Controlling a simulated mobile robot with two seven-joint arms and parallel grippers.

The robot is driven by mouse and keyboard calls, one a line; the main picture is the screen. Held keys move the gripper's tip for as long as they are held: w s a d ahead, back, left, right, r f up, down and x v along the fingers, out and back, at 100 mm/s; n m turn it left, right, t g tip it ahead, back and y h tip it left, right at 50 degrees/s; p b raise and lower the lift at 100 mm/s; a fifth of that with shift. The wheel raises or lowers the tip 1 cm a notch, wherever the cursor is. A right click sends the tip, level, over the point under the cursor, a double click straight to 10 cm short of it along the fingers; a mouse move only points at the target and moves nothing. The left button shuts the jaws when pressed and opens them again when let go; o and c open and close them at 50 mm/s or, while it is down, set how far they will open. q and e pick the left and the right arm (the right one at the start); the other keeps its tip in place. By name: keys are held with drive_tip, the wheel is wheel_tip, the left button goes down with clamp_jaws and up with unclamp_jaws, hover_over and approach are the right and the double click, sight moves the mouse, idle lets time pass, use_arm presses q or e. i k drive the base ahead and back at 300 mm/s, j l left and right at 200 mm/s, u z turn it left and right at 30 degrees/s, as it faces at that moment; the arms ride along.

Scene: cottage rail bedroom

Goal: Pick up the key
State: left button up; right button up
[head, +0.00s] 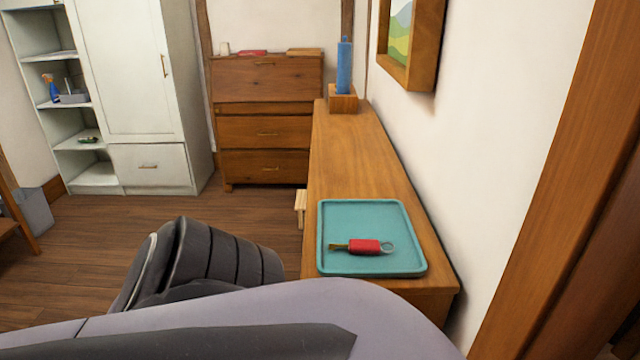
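The key (340,246) is small and brass-coloured, with a red tag (364,247) and a metal ring (387,248) at its right end. It lies flat on a teal tray (365,212), toward the tray's front half. The tray sits on the near end of a long wooden table against the right wall. A large grey and black part of my own arm fills the bottom of the view, in front of the table. Neither gripper's fingertips can be seen.
The long wooden table (352,150) carries a blue cylinder in a wooden block (343,103) at its far end. A wooden dresser (265,130) and a white cabinet (130,90) stand behind. A framed picture (411,45) hangs over the table. Wooden floor (200,215) is open at the left.

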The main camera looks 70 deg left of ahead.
sight(355, 246)
drive_tip(key=k+u, duration=0.1)
drive_tip(key=u, duration=0.7)
drive_tip(key=k+l+u, duration=0.1)
drive_tip(key=u, duration=1.05)
drive_tip(key=i+j+z, duration=0.15)
drive_tip(key=j+z, duration=0.15)
drive_tip(key=j, duration=0.65)
drive_tip(key=j+z, duration=0.3)
drive_tip(key=j, duration=0.65)
